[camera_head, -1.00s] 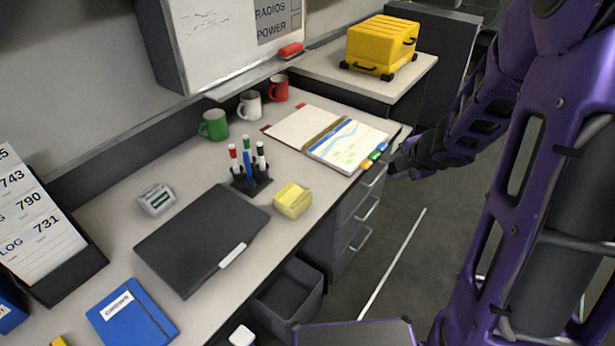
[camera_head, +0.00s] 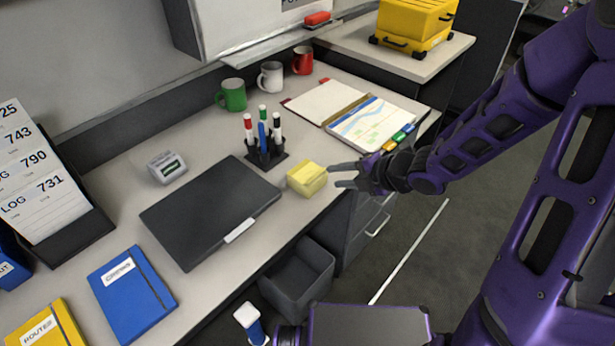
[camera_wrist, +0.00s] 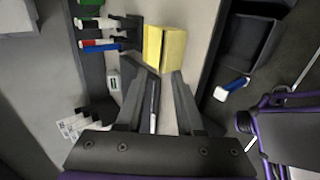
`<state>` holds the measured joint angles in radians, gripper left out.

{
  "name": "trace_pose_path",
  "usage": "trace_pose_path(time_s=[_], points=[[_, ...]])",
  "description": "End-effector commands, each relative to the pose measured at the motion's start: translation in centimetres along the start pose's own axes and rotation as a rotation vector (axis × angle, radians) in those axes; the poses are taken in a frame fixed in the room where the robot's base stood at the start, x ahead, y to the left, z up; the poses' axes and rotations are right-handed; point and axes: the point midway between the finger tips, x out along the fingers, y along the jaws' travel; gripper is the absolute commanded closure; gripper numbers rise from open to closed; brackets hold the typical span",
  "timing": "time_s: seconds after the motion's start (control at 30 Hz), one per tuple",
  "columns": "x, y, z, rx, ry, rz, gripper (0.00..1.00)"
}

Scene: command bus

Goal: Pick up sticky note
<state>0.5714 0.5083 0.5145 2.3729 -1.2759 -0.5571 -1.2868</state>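The yellow sticky note block (camera_head: 307,179) lies on the desk near its front edge, right of the black laptop-like folder. My gripper (camera_head: 344,175) is just to the right of the block, at the desk's front edge. Its two fingers are apart with nothing between them, and they point left toward the block. In the wrist view the sticky note block (camera_wrist: 164,47) is ahead of the open gripper (camera_wrist: 160,78), past the fingertips. The block and fingers look apart.
A marker holder (camera_head: 266,155) with several markers stands behind the block. The black folder (camera_head: 211,212) lies to its left, and an open binder (camera_head: 372,124) is at the back right. A grey bin (camera_head: 298,280) stands below the desk edge.

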Motion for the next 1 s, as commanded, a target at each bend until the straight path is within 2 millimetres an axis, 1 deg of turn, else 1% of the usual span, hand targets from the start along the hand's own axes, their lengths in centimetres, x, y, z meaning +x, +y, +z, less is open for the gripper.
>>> trace_pose_path(time_s=[0.03, 0.27, 0.4, 0.53, 0.63, 0.83, 0.87, 1.0], points=[[0.8, -0.1, 0.0, -0.001, 0.001, 0.001, 0.64], [2.3, -0.1, 0.0, 0.0, 0.001, 0.0, 0.64], [4.5, -0.1, 0.2, 0.001, 0.002, 0.001, 0.64], [6.2, 0.0, 0.2, -0.001, 0.002, 0.001, 0.64], [6.7, 0.1, 0.3, 0.0, 0.0, 0.0, 0.64], [6.7, 0.1, 0.3, 0.0, -0.001, -0.001, 0.64], [6.7, 0.1, 0.3, 0.0, -0.001, -0.001, 0.65], [6.7, 0.1, 0.3, 0.0, -0.001, 0.0, 0.91]])
